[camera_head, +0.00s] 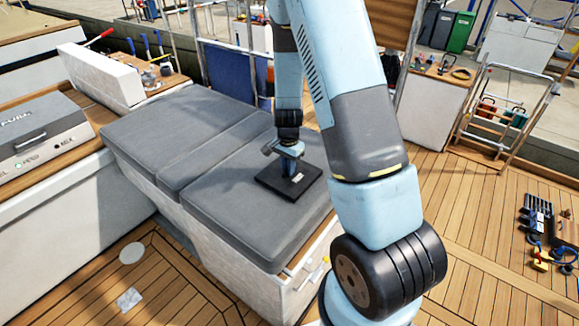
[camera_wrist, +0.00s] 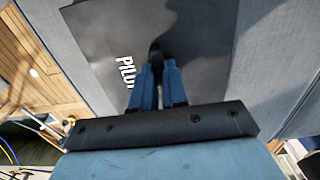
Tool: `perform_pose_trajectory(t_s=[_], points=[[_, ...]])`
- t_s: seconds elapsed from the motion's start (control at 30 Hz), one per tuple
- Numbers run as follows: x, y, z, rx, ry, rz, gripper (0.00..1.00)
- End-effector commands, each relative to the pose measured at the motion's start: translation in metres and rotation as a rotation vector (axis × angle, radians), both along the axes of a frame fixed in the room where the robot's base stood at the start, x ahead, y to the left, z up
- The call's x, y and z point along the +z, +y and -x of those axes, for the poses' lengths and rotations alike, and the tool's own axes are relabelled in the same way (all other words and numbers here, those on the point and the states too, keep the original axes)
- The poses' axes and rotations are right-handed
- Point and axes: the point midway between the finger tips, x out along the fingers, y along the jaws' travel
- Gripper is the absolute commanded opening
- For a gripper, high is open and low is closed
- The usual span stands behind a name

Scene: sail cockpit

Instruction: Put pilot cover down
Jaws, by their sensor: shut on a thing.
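The pilot cover (camera_head: 289,184) is a flat, dark, square panel on or just above the near grey cushion of the bench. In the wrist view the pilot cover (camera_wrist: 205,50) is a dark sheet with white lettering that starts "PILO"; my fingers hide the rest of the word. My gripper (camera_head: 290,170) points down onto the middle of the panel. In the wrist view my gripper (camera_wrist: 157,55) has its blue fingers close together, shut on a small dark part at the panel's middle. I cannot tell whether the panel touches the cushion.
The grey cushioned bench (camera_head: 165,130) has free room on its far sections. A grey box (camera_head: 40,130) stands on the left counter. Several tools (camera_head: 540,225) lie on the deck at right. A metal-railed stand (camera_head: 500,110) stands at the right back.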

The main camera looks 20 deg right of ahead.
Motion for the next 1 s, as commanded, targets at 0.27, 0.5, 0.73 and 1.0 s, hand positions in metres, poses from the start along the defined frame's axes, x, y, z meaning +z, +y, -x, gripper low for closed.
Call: perform_pose_trajectory(t_s=[0.27, 0.5, 0.73, 1.0], points=[[-0.001, 0.0, 0.0, 0.0, 0.0, 0.0, 0.0], [-0.002, 0.0, 0.0, 0.0, 0.0, 0.0, 0.3], [-0.002, 0.0, 0.0, 0.0, 0.0, 0.0, 0.39], [0.008, 0.0, 0.0, 0.0, -0.002, 0.0, 0.39]])
